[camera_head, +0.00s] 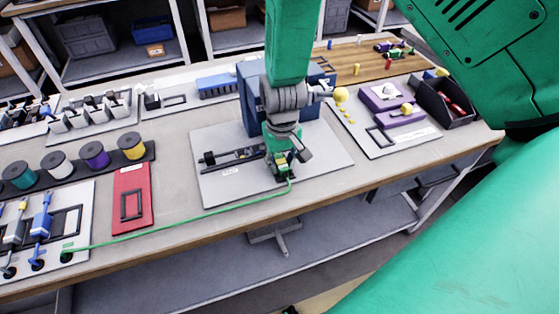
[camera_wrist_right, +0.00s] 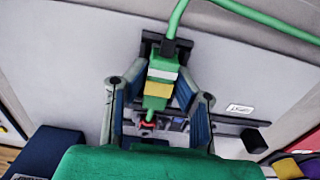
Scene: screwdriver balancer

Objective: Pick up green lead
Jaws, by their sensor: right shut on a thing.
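The green lead (camera_head: 180,224) runs as a thin cable from a socket on the white panel at the lower left, across the table, to its plug over the grey plate. My right gripper (camera_head: 284,164) is shut on the plug end, low over the plate's front middle. In the right wrist view, the green plug (camera_wrist_right: 158,88), with white and yellow bands, sits between the two fingers of my right gripper (camera_wrist_right: 163,70). The cable (camera_wrist_right: 176,18) leaves its far end. I cannot tell whether the plug touches the plate. My left gripper is not in view.
A blue block-like fixture (camera_head: 254,92) stands just behind my right gripper, with a dark bar (camera_head: 232,156) on the plate beside it. A red plate (camera_head: 132,197) and several wire spools (camera_head: 57,163) lie left. A dark bin (camera_head: 440,100) stands right. The table's front edge is near.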

